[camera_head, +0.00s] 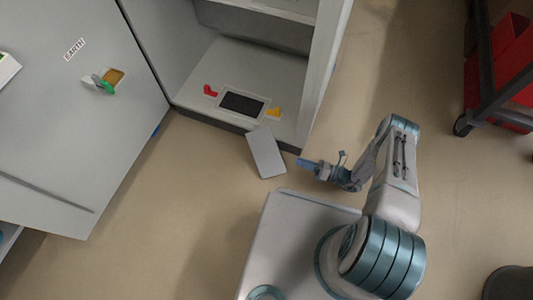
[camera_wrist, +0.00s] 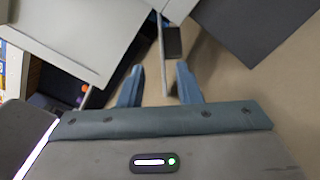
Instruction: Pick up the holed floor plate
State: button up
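In the head view, a light frame around a dark rectangle (camera_head: 242,103) lies on the cabinet's floor; it looks like the holed floor plate. A plain grey plate (camera_head: 266,153) lies at the cabinet's front edge, tilted in the picture; no hole shows in it. My gripper (camera_head: 303,163) is just right of the grey plate, outside the cabinet, apart from the dark rectangle. I cannot tell which plate, if any, shows in the wrist view.
A red piece (camera_head: 210,91) and a yellow piece (camera_head: 274,113) flank the dark rectangle. The cabinet's right wall (camera_head: 325,70) rises beside the opening. A red wheeled cart (camera_head: 505,65) stands far right.

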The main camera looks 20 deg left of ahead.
aim_at(278, 153)
jog(key=a, duration=0.4)
jog(key=a+b, duration=0.1)
jog(key=shift+w+a, duration=0.25)
jog(key=shift+a, duration=0.15)
jog(key=a, duration=0.1)
jog(key=a+b, duration=0.2)
jog(key=a, duration=0.1)
jog(key=shift+w+f, duration=0.15)
jog(key=shift+f, duration=0.15)
jog(key=shift+a+r, duration=0.1)
jog(key=shift+a, duration=0.45)
jog(key=shift+c, duration=0.3)
grip_shut()
